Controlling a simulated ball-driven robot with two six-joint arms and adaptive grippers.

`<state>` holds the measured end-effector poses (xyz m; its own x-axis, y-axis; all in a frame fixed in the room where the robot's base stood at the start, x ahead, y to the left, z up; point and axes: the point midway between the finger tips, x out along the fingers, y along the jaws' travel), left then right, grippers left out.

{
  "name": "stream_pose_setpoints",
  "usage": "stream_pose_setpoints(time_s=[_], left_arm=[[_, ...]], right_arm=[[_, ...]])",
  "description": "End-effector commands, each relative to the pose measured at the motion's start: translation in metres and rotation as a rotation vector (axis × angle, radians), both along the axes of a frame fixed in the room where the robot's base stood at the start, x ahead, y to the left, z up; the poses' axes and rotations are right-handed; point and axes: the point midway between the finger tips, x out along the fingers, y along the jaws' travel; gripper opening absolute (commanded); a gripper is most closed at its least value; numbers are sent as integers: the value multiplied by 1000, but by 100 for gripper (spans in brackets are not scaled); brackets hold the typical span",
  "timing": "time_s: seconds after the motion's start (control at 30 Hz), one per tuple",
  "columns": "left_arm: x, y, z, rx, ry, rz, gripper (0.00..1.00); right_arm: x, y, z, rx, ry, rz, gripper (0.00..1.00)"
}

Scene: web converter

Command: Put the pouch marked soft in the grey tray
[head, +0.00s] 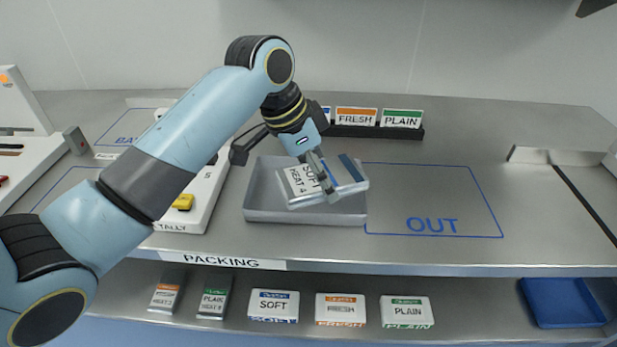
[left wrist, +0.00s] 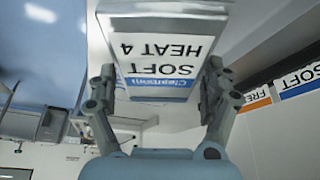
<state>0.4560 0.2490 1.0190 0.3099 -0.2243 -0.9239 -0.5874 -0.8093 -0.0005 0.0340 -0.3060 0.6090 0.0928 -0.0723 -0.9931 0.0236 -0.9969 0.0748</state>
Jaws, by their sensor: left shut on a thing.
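The pouch marked SOFT (head: 301,182) is white and silver with a blue band. My left gripper (head: 322,175) is shut on it and holds it tilted over the grey tray (head: 262,207). In the left wrist view the pouch (left wrist: 165,48) sits between the two fingers of the left gripper (left wrist: 160,95), its label reading SOFT HEAT 4 upside down. The grey tray stands on the counter, left of the OUT outline, and looks empty where its inside shows. The pouch hides part of the tray's inside. My right gripper is not in view.
Label cards FRESH (head: 356,114) and PLAIN (head: 401,118) stand in a black holder behind the tray. The white tally box (head: 200,205) is left of the tray. The OUT area (head: 430,195) is clear. Several packs and a blue bin (head: 562,303) are on the lower shelf.

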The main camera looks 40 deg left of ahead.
Motion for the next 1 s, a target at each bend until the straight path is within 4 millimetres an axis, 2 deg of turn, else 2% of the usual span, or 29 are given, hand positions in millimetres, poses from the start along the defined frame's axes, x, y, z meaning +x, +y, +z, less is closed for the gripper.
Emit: stream_pose_setpoints(time_s=[0.03,0.13,0.3,0.43,0.53,0.7,1.0], left_arm=[[7,13,-6,4,3,1,47],[19,33,-20,4,1,2,47],[33,53,-36,0,-1,1,47],[35,58,-43,-1,-1,1,47],[34,57,-58,-2,2,1,47],[35,57,-78,-1,-1,0,47],[35,57,-81,0,-2,-1,47]], right_arm=[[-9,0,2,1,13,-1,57],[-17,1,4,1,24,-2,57],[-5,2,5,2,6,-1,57],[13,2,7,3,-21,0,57],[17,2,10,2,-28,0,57],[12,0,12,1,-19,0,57],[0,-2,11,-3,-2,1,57]])
